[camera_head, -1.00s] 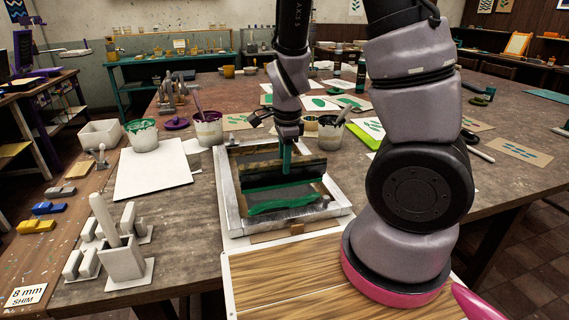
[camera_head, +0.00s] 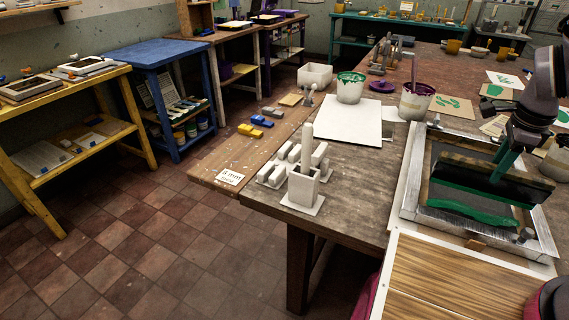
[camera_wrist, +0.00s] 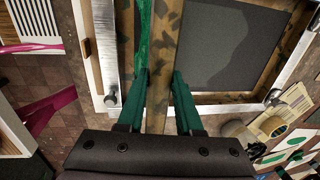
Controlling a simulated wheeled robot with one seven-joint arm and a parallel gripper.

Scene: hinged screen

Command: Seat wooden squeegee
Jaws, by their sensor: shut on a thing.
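The wooden squeegee (camera_head: 470,168) is a long dark, stained bar with green ink along its lower side. It stands over the framed screen (camera_head: 410,200), above a strip of green ink (camera_head: 472,214). My gripper (camera_head: 503,163) comes from above with green fingers and is shut on the squeegee's bar. In the wrist view, the fingers (camera_wrist: 160,85) lie on either side of the stained squeegee (camera_wrist: 166,50), with the dark mesh to its right. Whether the squeegee's lower edge touches the mesh cannot be told.
A white sheet (camera_head: 345,119), a green-rimmed pot (camera_head: 350,88) and a purple-rimmed pot (camera_head: 416,101) lie behind. Striped wood board (camera_head: 450,285) is in front of the screen.

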